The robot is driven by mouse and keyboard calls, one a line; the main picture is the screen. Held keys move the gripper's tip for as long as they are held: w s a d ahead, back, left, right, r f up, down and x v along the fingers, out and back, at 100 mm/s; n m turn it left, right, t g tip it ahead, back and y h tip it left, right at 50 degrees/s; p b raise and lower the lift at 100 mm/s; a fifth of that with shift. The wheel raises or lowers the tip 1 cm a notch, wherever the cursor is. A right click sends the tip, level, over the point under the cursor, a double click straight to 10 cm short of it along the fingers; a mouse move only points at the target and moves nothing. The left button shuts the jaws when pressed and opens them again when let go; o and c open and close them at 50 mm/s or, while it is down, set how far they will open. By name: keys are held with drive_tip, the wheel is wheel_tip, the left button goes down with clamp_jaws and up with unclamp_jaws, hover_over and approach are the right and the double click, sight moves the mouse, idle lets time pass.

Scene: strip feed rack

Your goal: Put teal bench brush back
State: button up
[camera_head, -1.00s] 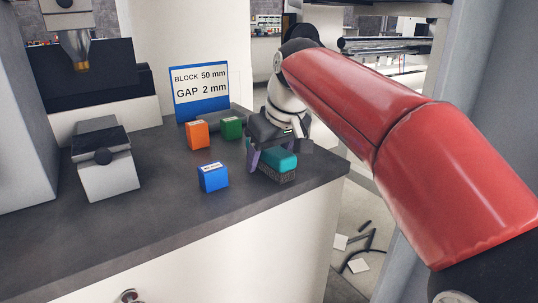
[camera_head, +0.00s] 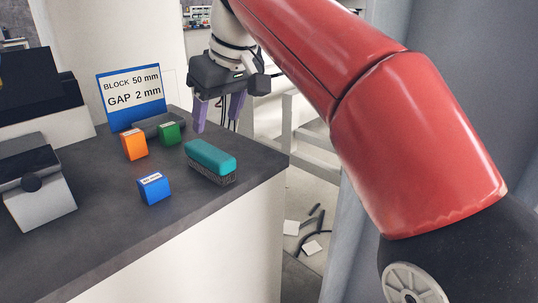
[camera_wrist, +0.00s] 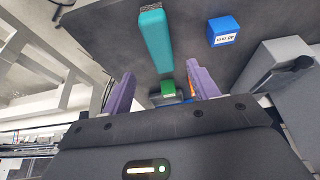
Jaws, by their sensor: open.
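The teal bench brush (camera_head: 211,157) lies on the dark counter near its right edge, teal back up and dark bristles down. It also shows in the wrist view (camera_wrist: 155,40), lying lengthwise ahead of the fingers. My gripper (camera_head: 218,128) is open and empty. It hangs above and behind the brush in the head view, apart from it. In the wrist view the two purple fingers (camera_wrist: 162,95) are spread wide with nothing between them touching.
Orange (camera_head: 134,144), green (camera_head: 168,133) and blue (camera_head: 154,188) blocks stand left of the brush. A sign (camera_head: 132,97) reading "BLOCK 50 mm GAP 2 mm" and a dark low object (camera_head: 158,122) are behind. A grey device (camera_head: 36,185) stands at left. The front counter is clear.

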drive_tip(key=shift+d, duration=0.1)
drive_tip(key=s+d+f+m+t+h, duration=0.1)
drive_tip(key=s+d+f+m, duration=0.45)
drive_tip(key=d, duration=0.55)
drive_tip(key=s+d+f+m+t+h, duration=0.1)
drive_tip(key=s+d+f+m+h, duration=0.1)
drive_tip(key=s+d+f, duration=0.6)
drive_tip(key=s+d+f+m, duration=0.2)
drive_tip(key=s+d+f, duration=0.2)
drive_tip(key=d+f, duration=0.3)
wheel_tip(320, 180, down, 4)
drive_tip(key=shift+r+h, duration=0.1)
drive_tip(key=shift+h, duration=0.2)
drive_tip(key=shift+s+m, duration=0.1)
drive_tip(key=shift+m, duration=0.15)
